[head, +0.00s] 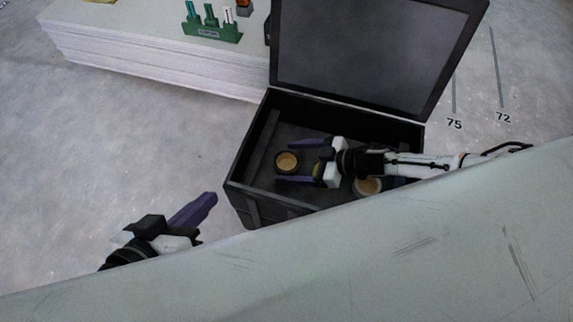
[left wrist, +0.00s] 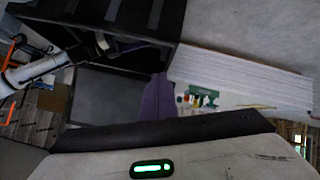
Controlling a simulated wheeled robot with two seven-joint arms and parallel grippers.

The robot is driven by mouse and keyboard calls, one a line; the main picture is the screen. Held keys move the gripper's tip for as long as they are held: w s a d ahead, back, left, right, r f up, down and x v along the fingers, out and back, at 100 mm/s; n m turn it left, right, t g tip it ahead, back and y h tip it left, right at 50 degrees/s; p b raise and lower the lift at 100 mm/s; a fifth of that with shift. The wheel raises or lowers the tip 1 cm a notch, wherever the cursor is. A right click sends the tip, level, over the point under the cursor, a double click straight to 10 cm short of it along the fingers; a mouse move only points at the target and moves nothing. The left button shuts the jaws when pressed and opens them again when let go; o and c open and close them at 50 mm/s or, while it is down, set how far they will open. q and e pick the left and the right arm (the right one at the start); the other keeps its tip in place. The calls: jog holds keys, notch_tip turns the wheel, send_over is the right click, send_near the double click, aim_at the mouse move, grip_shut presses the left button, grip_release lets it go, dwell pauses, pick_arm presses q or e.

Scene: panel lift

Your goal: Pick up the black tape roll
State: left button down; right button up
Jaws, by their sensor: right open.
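The black tape roll (head: 287,162) lies flat on the floor of an open black box (head: 236,186), showing a tan core. My right gripper (head: 297,161) reaches into the box from the right in the head view. It is open, with one purple finger on the far side of the roll and one on the near side. I cannot tell whether the fingers touch it. My left gripper (head: 208,200) is outside the box at lower left, its purple fingers together and empty. They also show in the left wrist view (left wrist: 158,82).
A yellowish item (head: 318,171) and a pale roll (head: 367,187) lie in the box, partly hidden. The box's lid (head: 370,45) stands open. A pale scratched surface (head: 330,260) crosses the foreground. A white stack (head: 150,60) bears a green rack (head: 213,31) at the back.

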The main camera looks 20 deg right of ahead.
jog(key=shift+r, duration=0.1)
jog(key=c, duration=1.2)
